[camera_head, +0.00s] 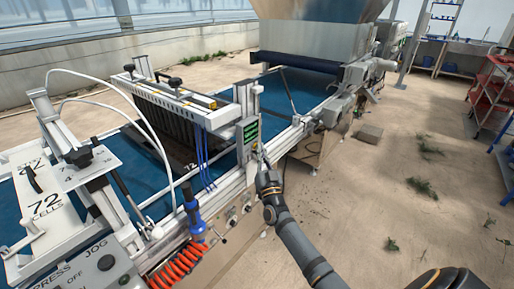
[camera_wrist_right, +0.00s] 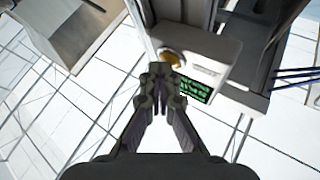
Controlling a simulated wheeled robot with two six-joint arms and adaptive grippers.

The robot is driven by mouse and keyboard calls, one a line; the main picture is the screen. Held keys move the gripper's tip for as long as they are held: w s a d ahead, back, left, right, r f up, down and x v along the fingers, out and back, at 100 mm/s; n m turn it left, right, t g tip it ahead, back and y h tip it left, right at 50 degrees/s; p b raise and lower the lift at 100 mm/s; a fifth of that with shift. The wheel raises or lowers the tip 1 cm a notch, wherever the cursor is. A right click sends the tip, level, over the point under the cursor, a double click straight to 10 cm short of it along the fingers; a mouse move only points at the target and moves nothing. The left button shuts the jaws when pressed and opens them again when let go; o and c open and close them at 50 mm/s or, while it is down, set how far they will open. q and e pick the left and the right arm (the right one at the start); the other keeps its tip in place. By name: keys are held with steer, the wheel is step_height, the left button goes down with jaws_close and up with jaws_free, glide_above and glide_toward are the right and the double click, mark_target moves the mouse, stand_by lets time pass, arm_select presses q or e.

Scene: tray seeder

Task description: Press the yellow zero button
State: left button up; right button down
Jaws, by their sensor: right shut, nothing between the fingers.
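The yellow zero button (camera_wrist_right: 171,58) shows in the right wrist view as a round yellow cap on a light grey control box (camera_wrist_right: 212,52). A green-lit display (camera_wrist_right: 196,90) sits beside it; the display also shows in the head view (camera_head: 251,131). My right gripper (camera_wrist_right: 161,76) is shut and empty. Its fingertips are just below the button in the wrist view and partly overlap its lower edge; I cannot tell if they touch it. In the head view my right gripper (camera_head: 263,161) is right below the control box, and the button is not clearly visible. My left gripper is out of view.
The seeder's blue belt (camera_head: 285,92) and metal rail run behind the control box. A blue tool with an orange coiled hose (camera_head: 177,265) hangs at the near side. A panel with a JOG button (camera_head: 106,262) is at lower left.

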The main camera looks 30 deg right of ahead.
steer(key=shift+s+d+p, duration=0.35)
steer(key=shift+s+p, duration=0.3)
steer(key=shift+s, duration=0.25)
steer(key=s+p, duration=0.1)
steer(key=s+d+p, duration=0.1)
steer(key=s, duration=0.1)
steer(key=s+d+p, duration=0.1)
steer(key=shift+s, duration=0.3)
stand_by(0.6)
